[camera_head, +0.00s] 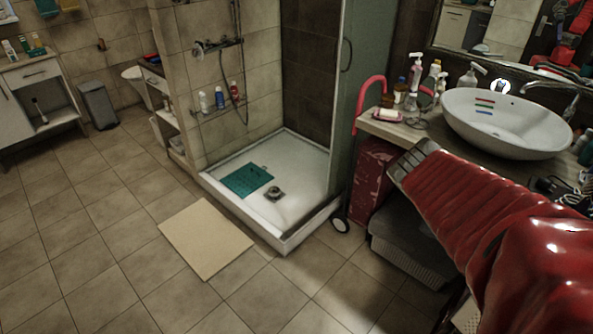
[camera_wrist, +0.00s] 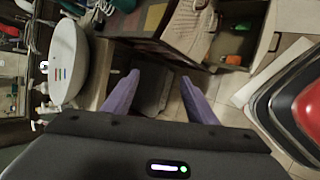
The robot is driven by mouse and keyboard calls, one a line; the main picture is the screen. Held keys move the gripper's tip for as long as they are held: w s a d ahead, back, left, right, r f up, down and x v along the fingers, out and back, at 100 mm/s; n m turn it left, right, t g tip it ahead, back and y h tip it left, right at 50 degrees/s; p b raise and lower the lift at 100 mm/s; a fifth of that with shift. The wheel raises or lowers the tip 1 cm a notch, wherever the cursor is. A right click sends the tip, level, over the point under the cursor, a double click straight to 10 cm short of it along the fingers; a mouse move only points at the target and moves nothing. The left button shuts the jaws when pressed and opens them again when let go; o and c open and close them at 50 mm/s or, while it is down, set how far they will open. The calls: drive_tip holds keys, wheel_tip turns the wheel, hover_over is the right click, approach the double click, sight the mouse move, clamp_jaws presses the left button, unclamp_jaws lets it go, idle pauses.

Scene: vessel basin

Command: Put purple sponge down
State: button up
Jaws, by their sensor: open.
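My gripper (camera_wrist: 160,84) shows in the wrist view as two purple-tinted fingers set wide apart, with nothing held between them. In the head view my red-sleeved arm reaches in from the right, below the washbasin, and its fingers cannot be made out there. I cannot pick out a purple sponge in either view. The white washbasin (camera_head: 470,128) stands on the counter at the right of the head view, with small coloured strips on its inner wall. The washbasin also shows at the left of the wrist view (camera_wrist: 66,50).
Bottles (camera_head: 415,75) and a pink bar on a dish (camera_head: 388,115) stand on the counter. A grey bin (camera_head: 410,250) is under it. The shower tray (camera_head: 300,180) holds a teal mat (camera_head: 247,180). A beige mat (camera_head: 205,238) lies on open tiled floor.

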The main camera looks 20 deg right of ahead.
drive_tip(key=w+a+m+t+y, duration=0.2)
drive_tip(key=a+m+t+y, duration=0.3)
drive_tip(key=a, duration=2.4)
drive_tip(key=m+y, duration=0.1)
drive_tip(key=y, duration=0.2)
drive_tip(key=shift+a+r+y, duration=0.25)
drive_tip(key=shift+r+y, duration=0.15)
drive_tip(key=shift+w, duration=0.1)
drive_tip(key=shift+c, duration=0.6)
drive_tip(key=shift+d, duration=0.1)
drive_tip(key=c, duration=0.4)
drive_tip(key=shift+w, duration=0.1)
